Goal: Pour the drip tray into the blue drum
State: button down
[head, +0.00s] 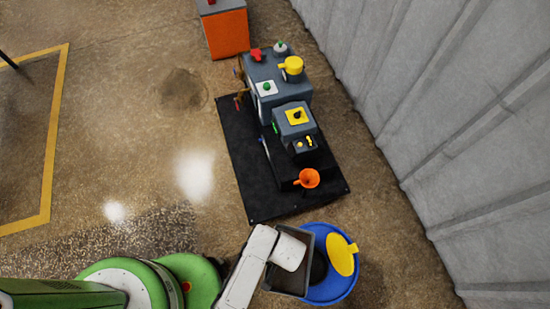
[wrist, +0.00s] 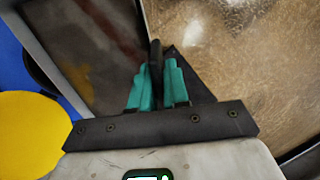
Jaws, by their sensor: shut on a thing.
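The drip tray (head: 291,280) is a dark grey, shallow pan. In the head view it overlaps the left side of the blue drum (head: 335,293), and it looks tilted. The drum has a yellow lid piece (head: 342,254) and a dark opening (head: 319,266) beside the tray. In the wrist view my gripper (wrist: 155,75) has teal fingers shut on the tray's dark edge. The tray (wrist: 105,30) shows reddish-brown residue inside. The drum's blue (wrist: 12,65) and yellow (wrist: 30,130) parts show at the left. My arm hides the gripper in the head view.
A grey furnace unit (head: 278,75) stands on a black mat (head: 262,200) behind the drum, with an orange funnel (head: 308,178) near its front. A corrugated grey wall (head: 430,110) runs along the right. An orange box (head: 227,35) stands farther back. The left floor is open.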

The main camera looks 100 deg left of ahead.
jog(key=shift+w+a+r+g, duration=0.1)
jog(key=shift+w+r+g, duration=0.25)
jog(key=shift+r, duration=0.2)
jog(key=shift+w+r+g, duration=0.2)
jog(key=shift+r+g, duration=0.25)
jog(key=shift+r, duration=0.05)
jog(key=shift+w+r+g, duration=1.05)
jog(key=shift+r+g, duration=0.15)
dwell(0.7)
jog(key=shift+w+r+g+b, duration=0.45)
jog(key=shift+w+r+g, duration=0.05)
jog(key=shift+w+g, duration=0.15)
jog(key=shift+w+r+g+b, duration=0.45)
jog(key=shift+w+g, duration=0.1)
jog(key=shift+w, duration=0.1)
dwell(0.4)
jog(key=shift+w+r+g+b, duration=0.4)
jog(key=shift+w+g+b, duration=0.2)
jog(key=shift+w+b, duration=0.2)
jog(key=shift+w+r+g+b, duration=0.35)
jog(key=shift+w+g+b, duration=0.3)
jog(key=shift+b, duration=0.25)
dwell(1.7)
